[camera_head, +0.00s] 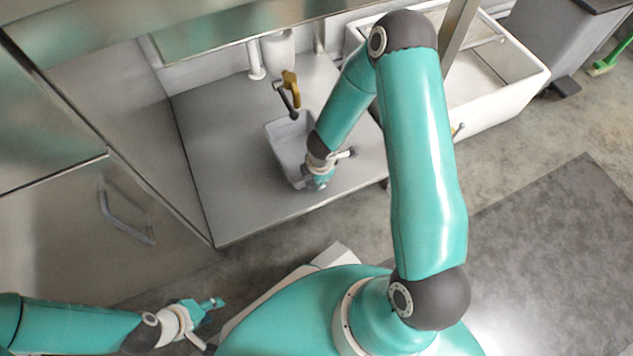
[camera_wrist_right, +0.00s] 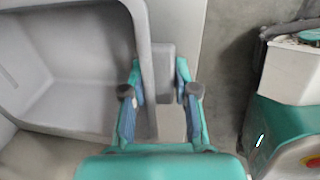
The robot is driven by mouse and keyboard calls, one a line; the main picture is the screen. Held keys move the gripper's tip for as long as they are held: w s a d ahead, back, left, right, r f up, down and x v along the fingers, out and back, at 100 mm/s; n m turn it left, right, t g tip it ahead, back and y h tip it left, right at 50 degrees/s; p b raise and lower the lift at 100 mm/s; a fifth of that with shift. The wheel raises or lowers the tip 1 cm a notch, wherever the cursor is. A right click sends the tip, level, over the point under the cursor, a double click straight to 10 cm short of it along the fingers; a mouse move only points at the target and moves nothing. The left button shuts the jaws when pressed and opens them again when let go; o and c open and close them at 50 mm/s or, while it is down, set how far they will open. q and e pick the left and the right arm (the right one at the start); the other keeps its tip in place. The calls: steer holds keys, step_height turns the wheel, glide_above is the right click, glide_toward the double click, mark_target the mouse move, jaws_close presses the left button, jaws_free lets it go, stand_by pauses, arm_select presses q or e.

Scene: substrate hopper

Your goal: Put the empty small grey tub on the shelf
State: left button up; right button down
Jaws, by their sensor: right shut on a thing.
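The small grey tub (camera_head: 288,148) stands on a grey metal shelf (camera_head: 225,150) below the steel housing. Its inside looks bare in the right wrist view (camera_wrist_right: 75,65). My right gripper (camera_head: 320,182) is at the tub's near right side. In the wrist view its fingers (camera_wrist_right: 160,68) are on either side of a grey lug at the tub's rim, shut on it. The arm hides part of the tub's right side in the head view. My left gripper (camera_head: 212,304) is away at the lower left, with nothing visible in it; its finger gap is unclear.
A yellow-handled valve (camera_head: 290,85) and a white pipe (camera_head: 255,60) stand behind the tub. A white basin (camera_head: 490,95) is to the right beyond a metal post. A steel cabinet with a handle (camera_head: 125,220) is at left. The shelf left of the tub is clear.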

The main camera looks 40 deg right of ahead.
steer(key=shift+f, duration=0.45)
steer(key=shift+r, duration=0.1)
steer(key=c, duration=0.9)
jaws_free()
